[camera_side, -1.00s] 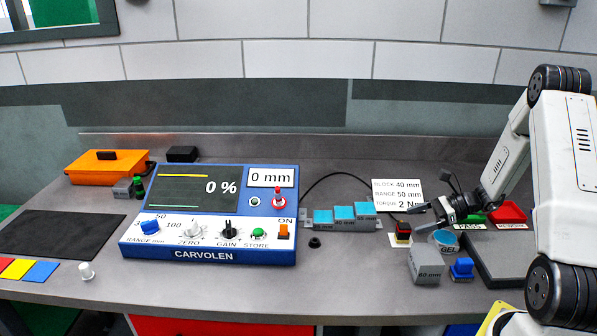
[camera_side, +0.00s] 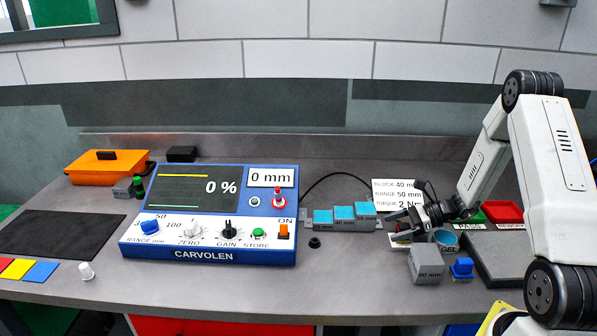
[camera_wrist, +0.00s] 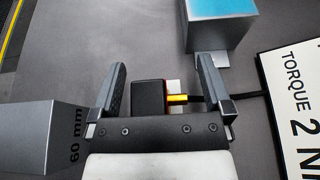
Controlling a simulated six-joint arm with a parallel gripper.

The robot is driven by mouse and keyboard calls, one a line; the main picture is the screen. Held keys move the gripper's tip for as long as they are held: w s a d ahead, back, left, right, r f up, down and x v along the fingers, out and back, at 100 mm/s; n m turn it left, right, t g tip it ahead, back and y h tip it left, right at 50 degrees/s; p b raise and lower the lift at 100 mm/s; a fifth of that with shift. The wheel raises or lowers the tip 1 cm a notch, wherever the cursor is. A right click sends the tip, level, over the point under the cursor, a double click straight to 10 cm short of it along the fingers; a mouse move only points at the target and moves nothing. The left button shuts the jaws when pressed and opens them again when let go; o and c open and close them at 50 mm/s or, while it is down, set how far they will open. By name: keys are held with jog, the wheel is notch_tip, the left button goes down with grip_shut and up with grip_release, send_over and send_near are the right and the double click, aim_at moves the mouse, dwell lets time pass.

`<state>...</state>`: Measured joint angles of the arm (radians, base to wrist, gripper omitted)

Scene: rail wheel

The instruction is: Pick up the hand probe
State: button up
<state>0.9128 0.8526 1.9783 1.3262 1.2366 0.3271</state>
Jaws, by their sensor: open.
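The hand probe is a small black block (camera_wrist: 150,97) with a yellow-orange band, on a small white pad. In the wrist view it lies between my two fingers, nearer the left one, and partly behind the gripper body. In the side view my gripper (camera_side: 398,226) covers most of it. My gripper (camera_wrist: 162,78) is open, with clear space on both sides of the probe. I cannot tell how far above it the fingers are.
A grey 60 mm block (camera_wrist: 35,135) stands left of my fingers, and a blue-topped block (camera_wrist: 218,25) stands close to the right fingertip. A torque card (camera_wrist: 297,100) lies at right. The blue console (camera_side: 210,215) and gel pot (camera_side: 446,239) are nearby.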

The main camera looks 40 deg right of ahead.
dwell(0.4)
jog(key=c, duration=1.2)
jog(key=shift+r, duration=0.15)
jog(key=shift+c, duration=0.2)
notch_tip(320, 180, up, 10)
dwell(0.4)
